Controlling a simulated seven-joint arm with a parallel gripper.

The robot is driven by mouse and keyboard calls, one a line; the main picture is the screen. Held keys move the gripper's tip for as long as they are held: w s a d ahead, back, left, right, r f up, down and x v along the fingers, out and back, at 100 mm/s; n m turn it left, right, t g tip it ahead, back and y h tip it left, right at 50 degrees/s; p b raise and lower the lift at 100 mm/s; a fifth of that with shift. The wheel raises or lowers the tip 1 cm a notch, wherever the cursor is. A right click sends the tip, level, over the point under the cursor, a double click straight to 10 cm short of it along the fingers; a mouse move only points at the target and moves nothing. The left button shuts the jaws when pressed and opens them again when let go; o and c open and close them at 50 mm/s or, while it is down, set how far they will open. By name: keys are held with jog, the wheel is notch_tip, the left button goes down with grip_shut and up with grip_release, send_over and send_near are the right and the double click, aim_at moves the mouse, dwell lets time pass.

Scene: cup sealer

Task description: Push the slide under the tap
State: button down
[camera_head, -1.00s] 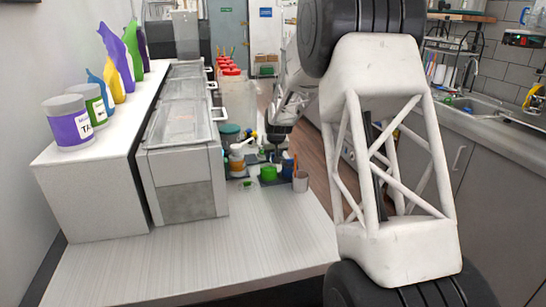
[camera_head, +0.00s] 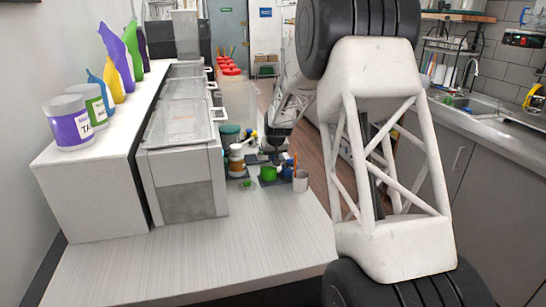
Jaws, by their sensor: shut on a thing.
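My gripper (camera_head: 274,150) is the dark end of my arm, small and far off, over the cluster of small items at the counter's far right. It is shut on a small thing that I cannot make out. Its fingertips are partly lost among the dark items below. I cannot clearly pick out the slide or the tap; they are too small or hidden in that cluster. A white-and-brown jar (camera_head: 237,163) stands just left of the gripper. A green cup (camera_head: 268,174) sits in front of and below it.
A cup with orange sticks (camera_head: 300,181) stands at the counter's right edge. A teal round lid (camera_head: 229,130) is behind the jar. A metal lidded unit (camera_head: 183,150) borders the left. The front counter (camera_head: 190,260) is clear. A sink (camera_head: 480,108) is at the right.

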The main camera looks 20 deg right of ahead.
aim_at(261, 157)
jog(key=shift+a, duration=0.1)
jog(key=shift+a, duration=2.3)
jog(key=c, duration=1.1)
grip_release()
jog(key=shift+c, duration=0.2)
jog(key=v, duration=0.7)
jog(key=shift+s+r, duration=0.2)
jog(key=shift+r, duration=0.15)
